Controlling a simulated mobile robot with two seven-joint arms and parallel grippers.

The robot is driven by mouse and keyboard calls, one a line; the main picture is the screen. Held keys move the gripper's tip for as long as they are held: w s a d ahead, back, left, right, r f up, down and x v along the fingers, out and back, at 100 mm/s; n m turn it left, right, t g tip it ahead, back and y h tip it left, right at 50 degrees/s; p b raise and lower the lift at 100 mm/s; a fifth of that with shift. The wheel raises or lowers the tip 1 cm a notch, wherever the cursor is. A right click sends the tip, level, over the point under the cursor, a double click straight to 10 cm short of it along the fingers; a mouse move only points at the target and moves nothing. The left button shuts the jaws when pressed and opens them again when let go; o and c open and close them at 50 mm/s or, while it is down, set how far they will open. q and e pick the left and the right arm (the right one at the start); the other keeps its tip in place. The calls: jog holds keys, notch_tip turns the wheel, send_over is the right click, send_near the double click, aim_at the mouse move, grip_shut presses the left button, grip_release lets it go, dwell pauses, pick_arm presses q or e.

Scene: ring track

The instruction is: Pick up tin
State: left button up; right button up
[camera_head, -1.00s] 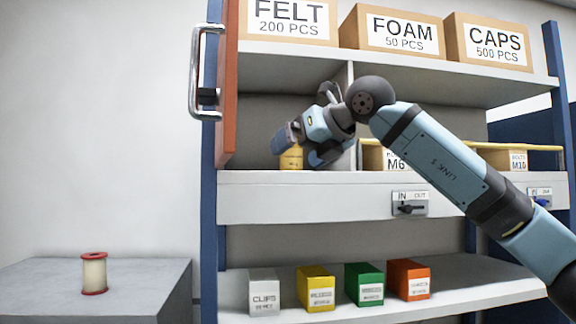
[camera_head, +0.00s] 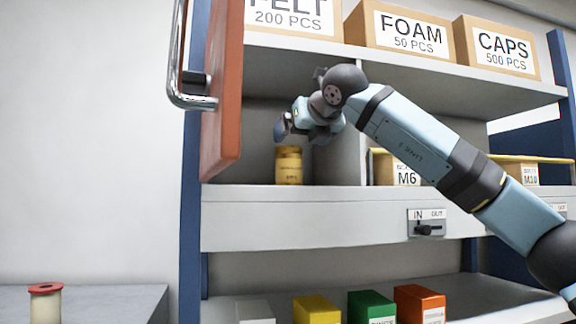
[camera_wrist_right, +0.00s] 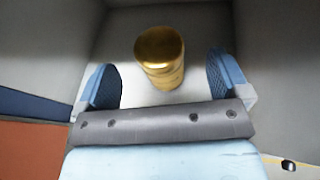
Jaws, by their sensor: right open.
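The tin (camera_head: 288,166) is a small gold-yellow cylinder with a dark label. It stands upright on the middle shelf, inside the left compartment behind the open orange door. In the right wrist view the tin (camera_wrist_right: 160,58) stands between and a little beyond the two blue fingers, apart from both. My right gripper (camera_head: 282,128) is above and close to the tin in the head view. It is open and empty, and its fingers (camera_wrist_right: 165,85) are spread wide in the wrist view. My left gripper is in neither view.
The orange door (camera_head: 222,90) with a metal handle stands open at the left. A divider (camera_head: 362,145) walls the compartment on the right, with an M6 box (camera_head: 402,172) beyond. Felt, foam and caps boxes stand above. A red-ended spool (camera_head: 46,305) stands on the grey block at lower left.

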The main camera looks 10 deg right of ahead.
aim_at(290, 146)
jog(key=p+x, duration=0.2)
jog(key=x, duration=0.3)
jog(key=shift+w+a+f, duration=0.1)
jog(key=shift+a+f, duration=0.1)
jog(key=shift+f, duration=0.1)
jog(key=shift+s, duration=0.2)
jog(key=shift+c, duration=1)
jog(key=c, duration=0.9)
jog(key=shift+r, duration=0.1)
